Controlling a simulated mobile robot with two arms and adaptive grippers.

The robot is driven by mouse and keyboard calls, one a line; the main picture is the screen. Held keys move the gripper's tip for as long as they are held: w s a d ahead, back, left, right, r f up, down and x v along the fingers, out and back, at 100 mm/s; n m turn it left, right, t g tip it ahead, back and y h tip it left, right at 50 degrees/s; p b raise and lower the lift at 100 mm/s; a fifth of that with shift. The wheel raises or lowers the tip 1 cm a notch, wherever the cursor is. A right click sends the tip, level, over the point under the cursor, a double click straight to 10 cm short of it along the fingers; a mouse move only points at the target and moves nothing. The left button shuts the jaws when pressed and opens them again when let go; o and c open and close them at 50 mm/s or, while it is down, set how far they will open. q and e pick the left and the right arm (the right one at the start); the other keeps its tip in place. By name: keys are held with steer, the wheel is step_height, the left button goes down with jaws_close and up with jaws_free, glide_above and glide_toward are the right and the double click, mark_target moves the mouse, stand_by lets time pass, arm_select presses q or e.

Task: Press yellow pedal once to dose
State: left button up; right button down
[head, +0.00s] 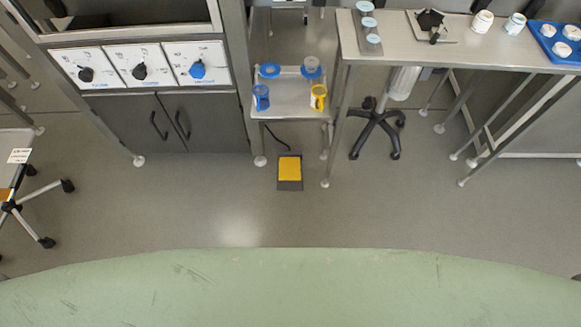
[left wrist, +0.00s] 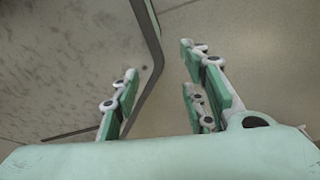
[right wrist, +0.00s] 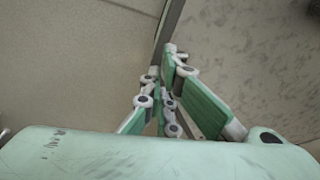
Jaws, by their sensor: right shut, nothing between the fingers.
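The yellow pedal (head: 290,169) lies on the floor in a dark frame, in front of a small steel stand, in the head view. Its yellow plate is uncovered and a dark cable runs from it under the stand. Neither gripper shows in the head view. My left gripper (left wrist: 158,62) is open and empty in the left wrist view, its green-padded fingers well apart. My right gripper (right wrist: 161,66) is shut and empty in the right wrist view, its fingers close together at the tips. The pedal shows in neither wrist view.
The small stand (head: 291,102) holds a blue cup (head: 261,98), a yellow cup (head: 318,97) and blue-topped items. A cabinet with knobs (head: 140,72) stands left. A long steel table (head: 450,45) and a wheeled chair base (head: 377,125) stand right. Floor before the pedal is clear.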

arm_select(q)
steer(key=shift+d, duration=0.2)
jaws_close()
stand_by(1.1)
